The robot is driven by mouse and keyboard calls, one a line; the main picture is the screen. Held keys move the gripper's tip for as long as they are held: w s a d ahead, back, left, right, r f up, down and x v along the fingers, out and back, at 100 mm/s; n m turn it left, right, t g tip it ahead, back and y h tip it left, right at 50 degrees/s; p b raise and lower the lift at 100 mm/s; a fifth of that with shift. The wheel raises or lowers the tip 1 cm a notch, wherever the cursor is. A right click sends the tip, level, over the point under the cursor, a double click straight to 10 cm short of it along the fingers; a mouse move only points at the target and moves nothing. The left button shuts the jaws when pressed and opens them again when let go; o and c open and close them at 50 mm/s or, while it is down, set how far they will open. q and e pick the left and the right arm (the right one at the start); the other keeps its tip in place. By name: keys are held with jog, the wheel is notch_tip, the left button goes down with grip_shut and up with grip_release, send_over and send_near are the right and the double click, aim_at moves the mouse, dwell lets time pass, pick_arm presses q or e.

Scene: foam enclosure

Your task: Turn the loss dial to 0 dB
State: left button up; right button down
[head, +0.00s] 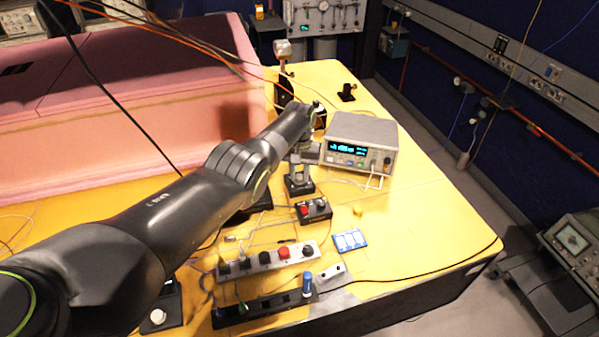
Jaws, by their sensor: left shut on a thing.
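My left arm reaches in from the left across the table. My left gripper (306,153) is at its far end, just left of the grey bench instrument (362,136) with a lit blue display. The gripper is shut on a small part above a dark stand (299,185). My wrist covers most of that part, so I cannot tell its shape or read any dB marking. No dial scale is legible in this view. My right gripper is not in view.
A black box with a red button (314,210) stands in front of the stand. Nearer are a strip with several knobs (266,259), a blue-and-white card (350,240) and loose cables. Pink foam (130,100) walls the left. The yellow table (430,215) is clear at right.

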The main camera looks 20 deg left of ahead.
aim_at(300, 176)
pick_arm(q)
jog(key=shift+n, duration=0.6)
jog(key=o, duration=1)
jog(key=shift+r, duration=0.1)
notch_tip(300, 176, up, 5)
jog(key=shift+w+r+p, duration=0.1)
jog(key=shift+p, duration=1.05)
notch_tip(300, 176, up, 12)
jog(key=b, duration=0.2)
